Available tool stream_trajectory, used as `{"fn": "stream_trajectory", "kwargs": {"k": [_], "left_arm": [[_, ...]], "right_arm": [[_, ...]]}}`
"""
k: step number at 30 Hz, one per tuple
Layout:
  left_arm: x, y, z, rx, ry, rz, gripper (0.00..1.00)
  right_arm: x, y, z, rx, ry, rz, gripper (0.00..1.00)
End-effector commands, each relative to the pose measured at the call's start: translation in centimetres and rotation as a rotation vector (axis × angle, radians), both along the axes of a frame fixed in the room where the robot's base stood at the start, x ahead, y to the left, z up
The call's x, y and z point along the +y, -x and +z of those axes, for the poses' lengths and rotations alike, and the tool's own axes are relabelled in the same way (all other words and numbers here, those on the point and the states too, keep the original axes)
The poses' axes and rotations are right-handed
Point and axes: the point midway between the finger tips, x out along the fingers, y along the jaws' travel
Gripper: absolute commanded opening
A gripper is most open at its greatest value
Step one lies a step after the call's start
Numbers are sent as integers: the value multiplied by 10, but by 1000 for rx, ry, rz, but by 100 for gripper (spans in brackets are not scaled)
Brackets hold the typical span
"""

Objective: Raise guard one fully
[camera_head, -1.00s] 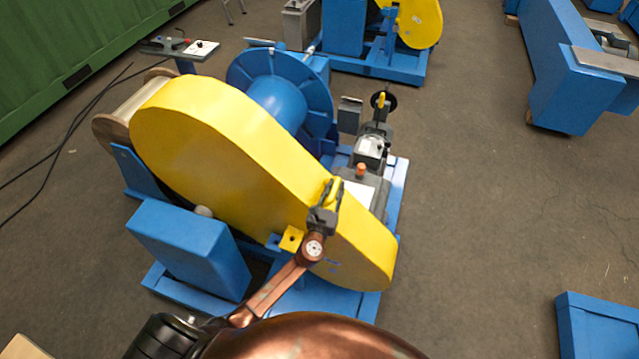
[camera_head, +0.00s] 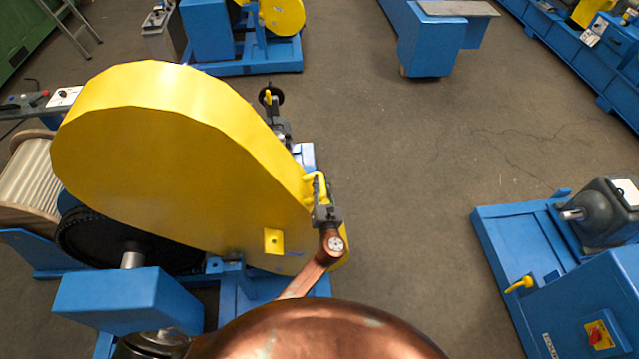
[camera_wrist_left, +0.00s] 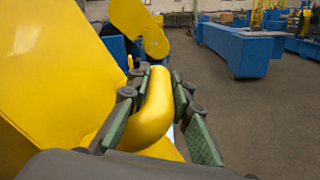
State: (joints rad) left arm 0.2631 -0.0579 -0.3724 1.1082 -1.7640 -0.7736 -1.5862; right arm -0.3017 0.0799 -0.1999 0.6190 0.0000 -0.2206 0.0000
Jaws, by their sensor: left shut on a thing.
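Guard one is a large yellow chain cover (camera_head: 160,150), raised and tilted over the blue machine frame. A black toothed sprocket (camera_head: 85,240) and a grey shaft now show beneath it. My left gripper (camera_head: 320,192) is shut on the yellow handle (camera_head: 308,188) at the guard's right edge. In the left wrist view the handle (camera_wrist_left: 152,108) sits between the green finger pads, and the guard's yellow side (camera_wrist_left: 45,70) fills the left. The guard hides much of the machine behind it. My right gripper is not in view.
A blue bearing block (camera_head: 125,300) stands in front of the sprocket. A wooden cable reel (camera_head: 25,180) is at the left. Another blue machine (camera_head: 560,270) with a yellow lever stands at the right. The floor between is clear.

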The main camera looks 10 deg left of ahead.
Motion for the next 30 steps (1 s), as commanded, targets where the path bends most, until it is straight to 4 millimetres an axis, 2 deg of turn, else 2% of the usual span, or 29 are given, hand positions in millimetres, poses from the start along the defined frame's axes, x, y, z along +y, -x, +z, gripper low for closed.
{"fn": "stream_trajectory", "kwargs": {"k": [1, 12, 13, 20, 30], "left_arm": [[-10, -2, 4, -2, -3, -16, 0], [-18, -4, 5, -3, -3, -25, 0], [-18, -4, 5, -4, -2, -25, 20], [-15, -3, 5, -3, -2, -23, 36], [-8, -2, 2, 1, -3, -12, 37]], "right_arm": [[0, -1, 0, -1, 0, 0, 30], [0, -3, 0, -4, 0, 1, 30], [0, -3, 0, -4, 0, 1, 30], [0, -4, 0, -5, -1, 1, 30], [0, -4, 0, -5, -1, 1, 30]]}}
